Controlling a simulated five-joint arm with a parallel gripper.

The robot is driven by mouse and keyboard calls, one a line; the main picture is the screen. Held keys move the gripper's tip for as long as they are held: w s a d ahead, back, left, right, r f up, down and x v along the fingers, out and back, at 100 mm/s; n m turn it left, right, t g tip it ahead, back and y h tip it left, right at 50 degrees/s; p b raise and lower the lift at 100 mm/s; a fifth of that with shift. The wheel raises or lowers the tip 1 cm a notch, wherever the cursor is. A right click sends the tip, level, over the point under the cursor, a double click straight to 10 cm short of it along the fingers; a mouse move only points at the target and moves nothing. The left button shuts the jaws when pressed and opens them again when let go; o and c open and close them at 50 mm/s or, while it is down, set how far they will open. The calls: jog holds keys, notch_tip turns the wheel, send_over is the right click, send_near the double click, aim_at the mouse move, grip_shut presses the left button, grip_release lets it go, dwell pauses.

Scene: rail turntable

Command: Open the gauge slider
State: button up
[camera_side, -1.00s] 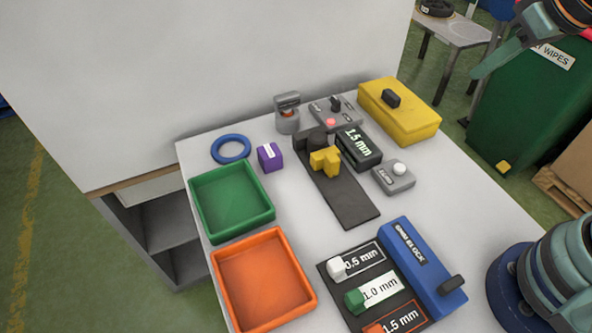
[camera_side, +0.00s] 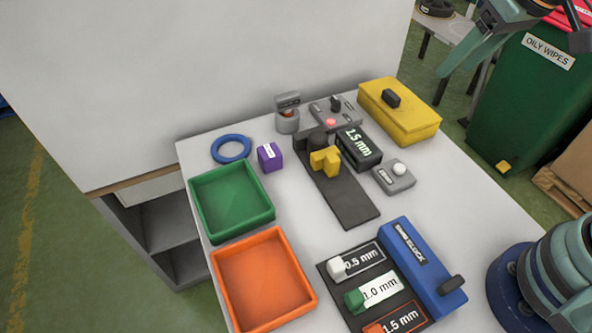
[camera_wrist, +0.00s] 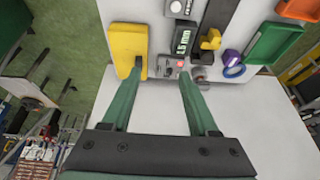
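In the wrist view the yellow slider (camera_wrist: 210,40) and the display (camera_wrist: 183,40) are beyond my fingertips. My gripper (camera_wrist: 161,70) is open and empty, its two green fingers spread apart. In the side view only part of it shows at the upper right, above and away from the gauge.
A yellow box (camera_side: 405,118) and a grey switch panel (camera_side: 336,113) stand near the far edge. A grey button box (camera_side: 394,178) is right of the gauge. A blue block (camera_side: 422,268), green tray (camera_side: 264,215), orange tray (camera_side: 303,290), purple cube (camera_side: 270,157) and blue ring (camera_side: 231,138) surround it.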

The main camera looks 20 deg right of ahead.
jog(key=w+a+f+g, duration=0.2)
jog(key=w+a+f, duration=0.1)
jog(key=w+a, duration=0.4)
jog(key=g, duration=0.3)
send_over(333, 157)
notch_tip(333, 157, down, 7)
notch_tip(333, 157, down, 12)
jog(key=shift+f, duration=0.25)
jog(key=shift+c, duration=0.3)
grip_shut()
dwell(0.5)
